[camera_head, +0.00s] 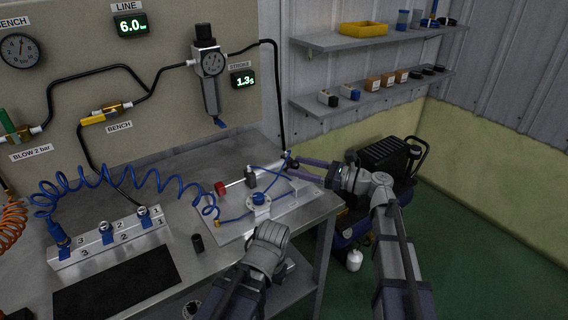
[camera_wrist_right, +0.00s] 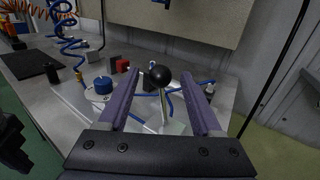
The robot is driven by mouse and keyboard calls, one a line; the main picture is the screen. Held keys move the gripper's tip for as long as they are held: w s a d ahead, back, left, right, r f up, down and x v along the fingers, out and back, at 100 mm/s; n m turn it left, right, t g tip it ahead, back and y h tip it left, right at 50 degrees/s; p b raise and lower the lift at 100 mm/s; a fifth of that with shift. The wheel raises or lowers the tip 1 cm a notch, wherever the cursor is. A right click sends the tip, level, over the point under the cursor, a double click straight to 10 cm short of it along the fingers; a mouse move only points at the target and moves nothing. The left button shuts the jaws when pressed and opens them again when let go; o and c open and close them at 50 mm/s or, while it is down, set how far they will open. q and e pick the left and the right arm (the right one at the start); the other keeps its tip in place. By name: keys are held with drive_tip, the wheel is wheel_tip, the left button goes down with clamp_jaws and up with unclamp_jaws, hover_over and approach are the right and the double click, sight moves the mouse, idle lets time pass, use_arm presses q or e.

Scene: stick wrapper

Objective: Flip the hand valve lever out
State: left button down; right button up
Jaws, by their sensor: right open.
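The hand valve lever (camera_wrist_right: 164,105) is a thin metal rod topped by a round black knob (camera_wrist_right: 160,78). In the right wrist view it stands between the two purple fingers of my right gripper (camera_wrist_right: 160,92), which are apart with a gap on both sides of the knob. In the head view my right gripper (camera_head: 292,168) reaches in from the right over the right end of the metal plate (camera_head: 232,228), its fingers spread. The lever is hard to pick out there. My left arm (camera_head: 268,245) ends near the table's front edge; its fingers cannot be made out.
A blue round device (camera_head: 258,199) and a red block (camera_head: 221,188) are on the plate beside blue tubing. A coiled blue hose (camera_head: 110,179) runs left to a white manifold (camera_head: 112,237). A small black cylinder (camera_head: 198,243) stands in front. A black compressor (camera_head: 385,158) stands right of the table.

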drive_tip(key=shift+x, duration=2.65)
drive_tip(key=shift+d, duration=0.1)
drive_tip(key=shift+c, duration=0.2)
clamp_jaws()
